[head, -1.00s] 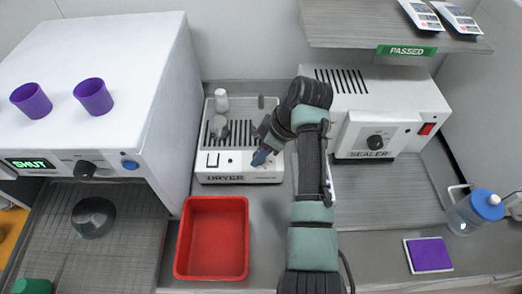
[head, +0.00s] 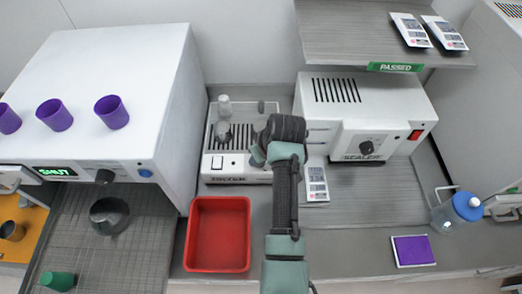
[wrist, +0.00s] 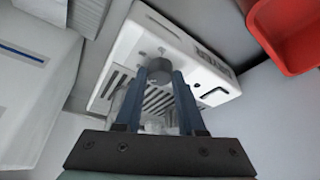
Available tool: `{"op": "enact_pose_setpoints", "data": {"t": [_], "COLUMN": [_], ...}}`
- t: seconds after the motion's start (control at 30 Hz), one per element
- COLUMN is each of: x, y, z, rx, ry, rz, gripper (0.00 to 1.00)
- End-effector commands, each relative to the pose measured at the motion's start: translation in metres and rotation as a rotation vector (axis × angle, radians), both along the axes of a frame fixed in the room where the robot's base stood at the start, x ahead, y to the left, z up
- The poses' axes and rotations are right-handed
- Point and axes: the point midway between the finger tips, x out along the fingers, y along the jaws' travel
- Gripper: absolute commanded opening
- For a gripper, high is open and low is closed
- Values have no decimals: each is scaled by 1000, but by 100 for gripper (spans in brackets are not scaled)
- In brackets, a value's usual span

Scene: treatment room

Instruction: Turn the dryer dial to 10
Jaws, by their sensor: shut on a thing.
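The white dryer (head: 207,165) stands on the counter behind the red tray, with a slotted top and a switch on its front. My gripper (head: 256,156) is at the dryer's right front, and in the head view it hides the dial. In the wrist view, the dryer (wrist: 130,45) appears turned round, and its round grey dial (wrist: 157,68) sits between the blue fingertips of my gripper (wrist: 158,76). The gripper is shut on the dial. No dial number or pointer can be read.
The red tray (head: 191,235) is in front of the dryer. The sealer (head: 405,110) is to the right, with a small device (head: 317,185) beside it. A large white machine (head: 120,70) with purple cups on top is to the left. A shelf (head: 350,35) overhangs the sealer.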

Motion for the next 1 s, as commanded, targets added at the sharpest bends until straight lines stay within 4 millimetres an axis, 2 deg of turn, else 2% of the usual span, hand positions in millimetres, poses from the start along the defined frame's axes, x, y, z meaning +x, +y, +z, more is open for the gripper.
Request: {"op": "enact_pose_setpoints", "data": {"t": [0.4,0.93,0.97,1.0], "x": [0,0,0,0], "y": [2,1,1,1], "z": [2,1,1,1], "rx": [0,0,0,0], "ry": [-1,-2,-2,-2], "rz": [-189,-214,-214,-214], "gripper": [0,0,40,48]}}
